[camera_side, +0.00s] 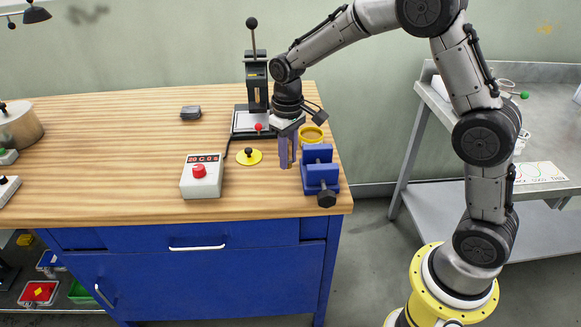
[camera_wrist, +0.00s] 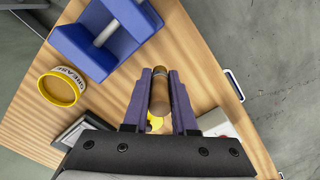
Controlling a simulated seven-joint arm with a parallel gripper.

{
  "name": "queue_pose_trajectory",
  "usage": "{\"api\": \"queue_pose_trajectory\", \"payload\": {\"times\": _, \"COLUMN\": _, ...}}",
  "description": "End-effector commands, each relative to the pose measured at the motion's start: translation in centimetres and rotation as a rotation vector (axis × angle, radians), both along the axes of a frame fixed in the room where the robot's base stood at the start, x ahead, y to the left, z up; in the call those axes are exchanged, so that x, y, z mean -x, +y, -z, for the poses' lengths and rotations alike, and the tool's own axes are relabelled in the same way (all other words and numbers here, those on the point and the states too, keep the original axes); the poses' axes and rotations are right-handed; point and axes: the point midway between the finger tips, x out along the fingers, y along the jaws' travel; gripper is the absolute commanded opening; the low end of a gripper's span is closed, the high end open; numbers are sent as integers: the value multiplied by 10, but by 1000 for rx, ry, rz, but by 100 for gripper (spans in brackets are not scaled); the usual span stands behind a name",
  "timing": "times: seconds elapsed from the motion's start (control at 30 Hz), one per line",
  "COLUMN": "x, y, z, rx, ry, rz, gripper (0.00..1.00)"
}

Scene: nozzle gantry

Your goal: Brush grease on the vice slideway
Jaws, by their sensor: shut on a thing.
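The blue vice (camera_side: 320,172) stands near the right front corner of the bench; the wrist view shows its blue jaws (camera_wrist: 84,50) and a grey bar between them. The yellow grease tin (camera_side: 313,134) stands just behind the vice, open at the top, and its label shows in the wrist view (camera_wrist: 60,87). My gripper (camera_side: 287,160) is to the left of the vice, above the bench. In the wrist view its fingers (camera_wrist: 160,95) are shut on a brown, rounded piece, apparently the brush (camera_wrist: 159,90). The brush's far end and bristles cannot be made out.
A black press (camera_side: 256,80) with a lever stands behind my gripper. A yellow disc with a black knob (camera_side: 249,156) and a white box with a red button (camera_side: 201,176) lie to the left. A dark block (camera_side: 190,112) sits farther back. The bench's left middle is clear.

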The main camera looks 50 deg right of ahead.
Motion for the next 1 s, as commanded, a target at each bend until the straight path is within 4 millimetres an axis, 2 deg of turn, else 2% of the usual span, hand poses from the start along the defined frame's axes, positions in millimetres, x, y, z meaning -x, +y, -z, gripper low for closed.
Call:
{"api": "queue_pose_trajectory", "payload": {"times": 0.03, "x": -1, "y": 0, "z": -17, "rx": 0, "ry": -8, "rz": 0, "gripper": 0}}
{"api": "queue_pose_trajectory", "payload": {"times": 0.13, "x": -1, "y": 0, "z": -42, "rx": 0, "ry": -6, "rz": 0, "gripper": 0}}
{"api": "queue_pose_trajectory", "payload": {"times": 0.4, "x": 0, "y": 0, "z": -90, "rx": 0, "ry": -4, "rz": 0, "gripper": 0}}
{"api": "queue_pose_trajectory", "payload": {"times": 0.67, "x": 22, "y": -39, "z": -90, "rx": 0, "ry": 1, "rz": 272, "gripper": 0}}
{"api": "queue_pose_trajectory", "payload": {"times": 1.0, "x": 61, "y": -89, "z": -89, "rx": -1, "ry": 1, "rz": 701, "gripper": 0}}
